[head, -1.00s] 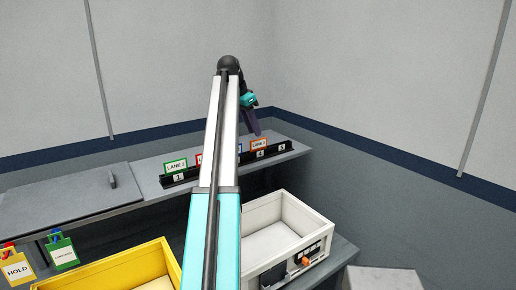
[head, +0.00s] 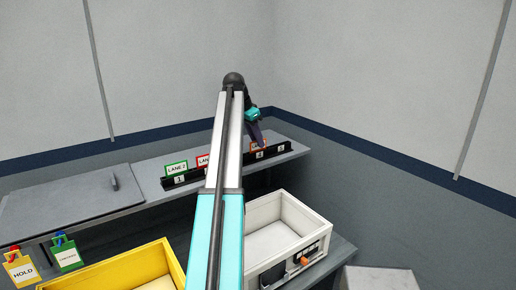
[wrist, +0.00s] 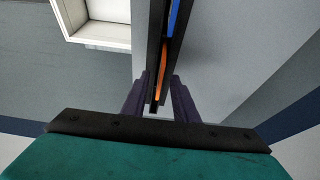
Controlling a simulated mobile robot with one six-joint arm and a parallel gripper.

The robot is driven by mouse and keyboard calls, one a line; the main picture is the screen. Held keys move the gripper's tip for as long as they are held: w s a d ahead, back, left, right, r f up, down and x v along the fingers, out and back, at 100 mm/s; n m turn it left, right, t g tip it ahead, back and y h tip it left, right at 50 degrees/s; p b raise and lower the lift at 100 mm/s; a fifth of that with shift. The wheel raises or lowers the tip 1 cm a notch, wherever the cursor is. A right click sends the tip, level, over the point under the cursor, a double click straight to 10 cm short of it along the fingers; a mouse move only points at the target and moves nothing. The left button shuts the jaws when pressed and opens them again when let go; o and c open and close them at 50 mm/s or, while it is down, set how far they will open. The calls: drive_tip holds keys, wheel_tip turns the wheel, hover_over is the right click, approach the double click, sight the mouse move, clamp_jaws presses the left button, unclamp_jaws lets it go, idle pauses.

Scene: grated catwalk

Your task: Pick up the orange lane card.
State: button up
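The orange lane card (head: 265,145) stands in a slot of the black rack (head: 213,173) on the shelf. In the head view my gripper (head: 260,141) is over the card and hides part of it. In the wrist view the orange card (wrist: 165,68) shows edge-on as a thin strip, close to the fingertips of my gripper (wrist: 160,82). The dark purple fingers are apart, one on each side of the line of the rack and card. Whether either finger touches the card cannot be told.
Green (head: 176,168) and red (head: 203,161) lane cards stand left in the same rack. A blue card (wrist: 173,15) is beyond the orange one in the wrist view. A white bin (head: 275,240) and yellow bin (head: 110,272) stand below. The wall is close behind the shelf.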

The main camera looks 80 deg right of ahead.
idle(0.4)
clamp_jaws()
drive_tip(key=shift+r, duration=0.2)
drive_tip(key=shift+r+b, duration=1.1)
drive_tip(key=shift+r, duration=0.35)
drive_tip(key=a+r+b, duration=0.1)
drive_tip(key=a+b, duration=0.4)
drive_tip(key=a, duration=1.1)
drive_tip(key=shift+w+r, duration=0.2)
drive_tip(key=shift+r, duration=0.2)
